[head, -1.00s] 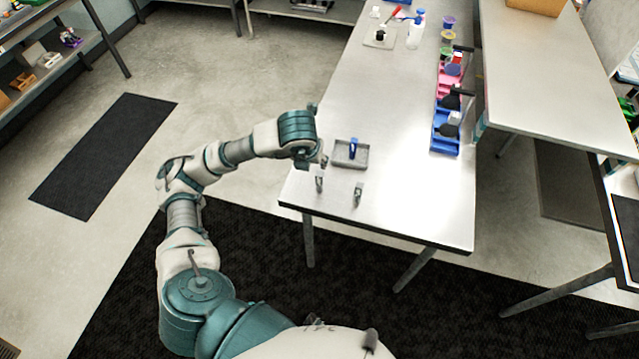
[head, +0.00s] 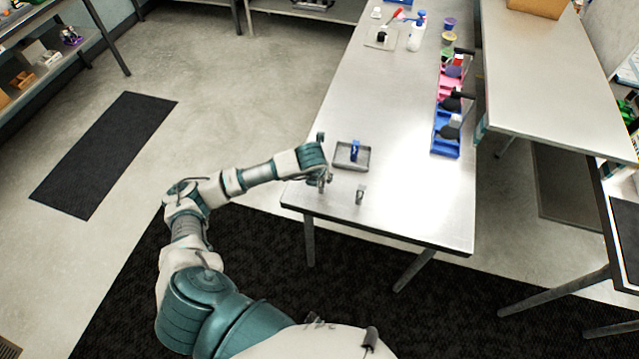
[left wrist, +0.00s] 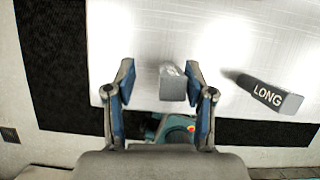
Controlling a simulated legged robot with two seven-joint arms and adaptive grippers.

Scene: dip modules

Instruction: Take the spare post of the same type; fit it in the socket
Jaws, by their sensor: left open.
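My left gripper (head: 325,182) is at the near left part of the steel table, and its fingers are open in the left wrist view (left wrist: 159,78). A grey post (left wrist: 173,88) stands between the open fingers, closer to the right one; I see no readable label on it. A second grey post, marked LONG (left wrist: 268,95), is to the right of the gripper and also shows in the head view (head: 360,194). A grey tray (head: 365,164) with a blue piece (head: 354,149) lies just beyond the gripper. I cannot make out a socket. My right gripper is not in view.
Blue (head: 445,146) and pink bins line the table's right edge. A grey mat (head: 373,45) with a dark piece and a white bottle (head: 416,37) are at the far end. The middle of the table (head: 385,110) is clear.

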